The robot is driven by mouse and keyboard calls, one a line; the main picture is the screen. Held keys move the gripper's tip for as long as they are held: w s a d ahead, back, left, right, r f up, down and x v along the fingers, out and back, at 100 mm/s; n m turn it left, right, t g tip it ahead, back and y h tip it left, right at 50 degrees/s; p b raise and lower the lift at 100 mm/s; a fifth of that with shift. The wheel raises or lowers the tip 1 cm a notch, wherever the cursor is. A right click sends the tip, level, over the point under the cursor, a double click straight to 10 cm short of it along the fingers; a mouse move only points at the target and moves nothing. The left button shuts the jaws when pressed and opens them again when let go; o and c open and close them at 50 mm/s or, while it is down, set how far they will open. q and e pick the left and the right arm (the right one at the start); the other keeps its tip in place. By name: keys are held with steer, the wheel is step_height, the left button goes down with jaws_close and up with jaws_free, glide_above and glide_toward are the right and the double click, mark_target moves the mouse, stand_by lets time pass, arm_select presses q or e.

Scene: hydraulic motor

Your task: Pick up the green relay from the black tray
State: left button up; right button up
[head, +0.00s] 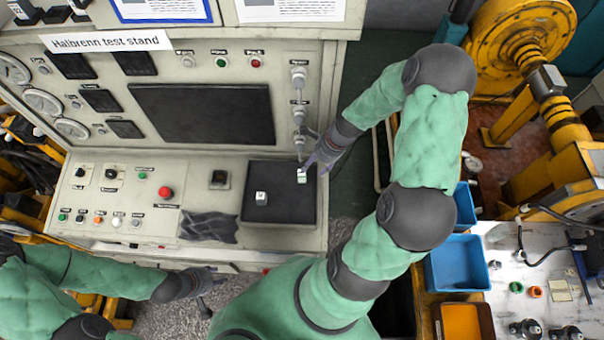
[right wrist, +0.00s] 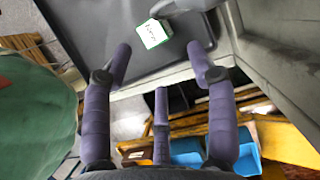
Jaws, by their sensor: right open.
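The black tray (head: 281,214) lies on the test stand's lower panel. The green relay (head: 302,177), a small block with a white top and green edges, sits in its right part. It also shows in the right wrist view (right wrist: 152,34), beyond the fingertips. My right gripper (head: 308,163) is over the tray's far right corner, close to the relay. In the right wrist view my right gripper (right wrist: 160,62) is open, its fingers spread and apart from the relay. My left gripper (head: 207,284) hangs in front of the stand's front edge, away from the tray; its fingers are too small to read.
A second small white-topped block (head: 261,198) sits in the tray's left part. A dark crumpled piece (head: 208,226) lies left of the tray. The stand's upright panel (head: 285,100) rises behind it. Blue bins (head: 457,262) stand on the right.

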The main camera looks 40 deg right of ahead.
mark_target(302, 176)
steer(key=x, duration=0.4)
steer(key=a+x, duration=0.1)
steer(key=x, duration=0.1)
steer(key=shift+w+r, duration=0.35)
steer(key=shift+w, duration=0.05)
steer(key=c, duration=1.1)
